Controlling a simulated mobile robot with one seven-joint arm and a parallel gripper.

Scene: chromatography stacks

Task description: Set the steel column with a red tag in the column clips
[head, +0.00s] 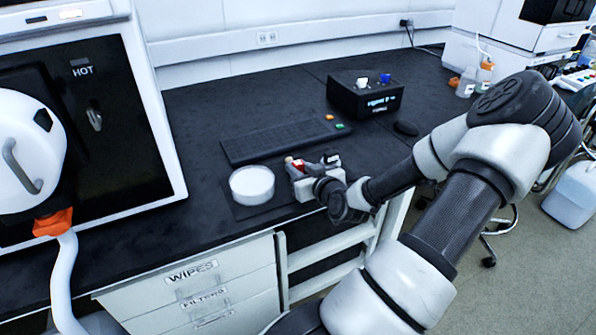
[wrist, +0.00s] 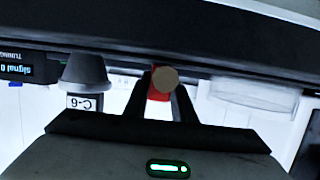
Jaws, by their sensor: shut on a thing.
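My gripper (head: 308,173) is low over the front edge of the black bench, just right of a white round dish. In the wrist view its two dark fingers (wrist: 163,98) are shut on the steel column with a red tag. The column's round tan end (wrist: 166,78) faces the wrist camera, and its red tag (wrist: 157,95) shows between the fingers. In the head view a small red patch (head: 294,163) shows at the fingertips; the rest of the column is hidden or too small to tell.
A dark-capped piece labelled C-6 (wrist: 86,85) stands beside my fingers. The white dish (head: 252,184) is close by. Behind lie a keyboard (head: 270,142) and a black box with a blue display (head: 350,98). An oven marked HOT (head: 105,130) stands left.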

